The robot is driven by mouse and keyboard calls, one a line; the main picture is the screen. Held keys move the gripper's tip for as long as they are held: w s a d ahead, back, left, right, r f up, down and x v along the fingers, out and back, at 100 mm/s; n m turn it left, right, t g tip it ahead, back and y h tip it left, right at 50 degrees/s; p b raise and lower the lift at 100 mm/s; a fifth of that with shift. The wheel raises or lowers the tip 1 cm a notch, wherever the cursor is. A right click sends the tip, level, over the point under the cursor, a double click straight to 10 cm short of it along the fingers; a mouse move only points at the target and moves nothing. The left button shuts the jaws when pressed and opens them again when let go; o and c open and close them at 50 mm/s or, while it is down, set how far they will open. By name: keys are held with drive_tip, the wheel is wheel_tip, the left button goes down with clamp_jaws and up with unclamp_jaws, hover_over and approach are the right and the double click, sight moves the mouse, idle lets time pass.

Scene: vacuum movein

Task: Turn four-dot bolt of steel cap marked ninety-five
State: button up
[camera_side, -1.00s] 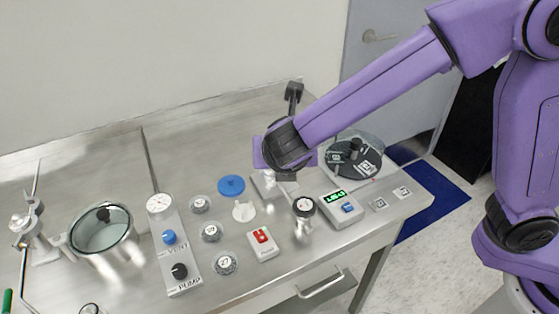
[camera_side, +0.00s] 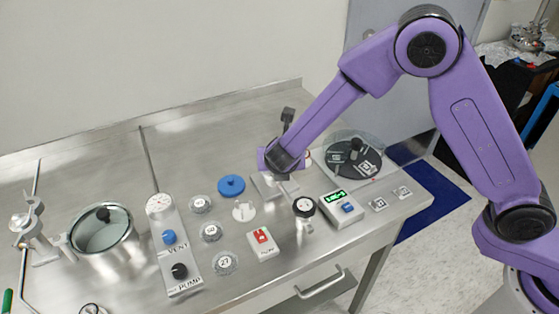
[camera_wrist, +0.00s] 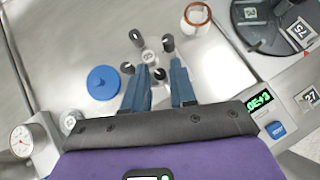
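In the wrist view several short dark bolts with pale marks on top stand around a small round label (camera_wrist: 148,56) on a steel piece. The label and dot marks are too small to read. My gripper (camera_wrist: 161,67) has its two blue fingers apart. One bolt (camera_wrist: 159,74) shows between the fingertips; I cannot tell whether they touch it. Other bolts stand at the upper left (camera_wrist: 136,36), upper right (camera_wrist: 168,43) and left (camera_wrist: 127,68). In the side view a steel block (camera_side: 266,186) lies below my wrist, which hides much of the area.
A blue disc (camera_side: 231,186) lies left of the gripper. A gauge panel (camera_side: 173,240) and a steel chamber (camera_side: 103,232) stand left.

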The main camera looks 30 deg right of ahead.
drive_tip(key=shift+w+f, duration=0.1)
clamp_jaws()
drive_tip(key=shift+m+h, duration=0.3)
drive_tip(key=shift+m, duration=0.2)
unclamp_jaws()
drive_tip(key=shift+a, duration=0.1)
drive_tip(key=v, duration=1.7)
drive_tip(key=shift+r, duration=0.35)
